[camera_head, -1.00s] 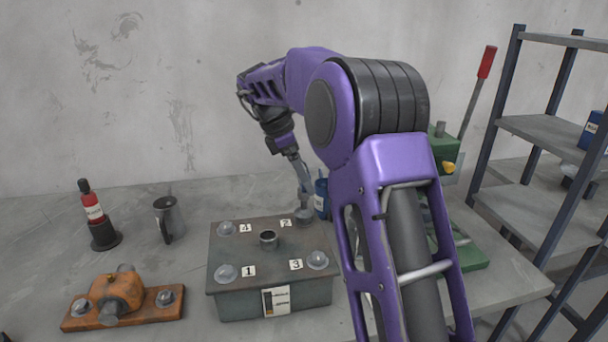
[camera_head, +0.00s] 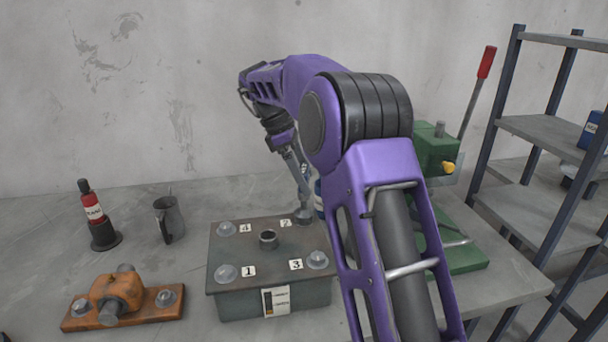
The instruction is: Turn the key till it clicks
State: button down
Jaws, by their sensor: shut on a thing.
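A grey metal box (camera_head: 270,297) stands on the table with several domed bolt heads on its lid, beside labels 1 to 4, and a round collar (camera_head: 268,239) in the middle. My gripper (camera_head: 304,192) is at the back right corner of the lid, by label 2 (camera_head: 286,223), pointing down. It is shut on a small grey part, which I take to be the key, just above or on the bolt (camera_head: 304,215) there. The key's shape is mostly hidden by my gripper and arm, and I cannot tell whether it is seated.
An orange bearing block (camera_head: 118,295) lies front left. A red bottle (camera_head: 93,210) and a metal mug (camera_head: 169,218) stand behind it. A blue can (camera_head: 319,197) is close behind my gripper. A green lever press (camera_head: 437,152) and a shelf rack (camera_head: 530,195) are at the right.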

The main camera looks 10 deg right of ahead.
jog(key=shift+m+g, duration=0.4)
jog(key=shift+m, duration=0.7)
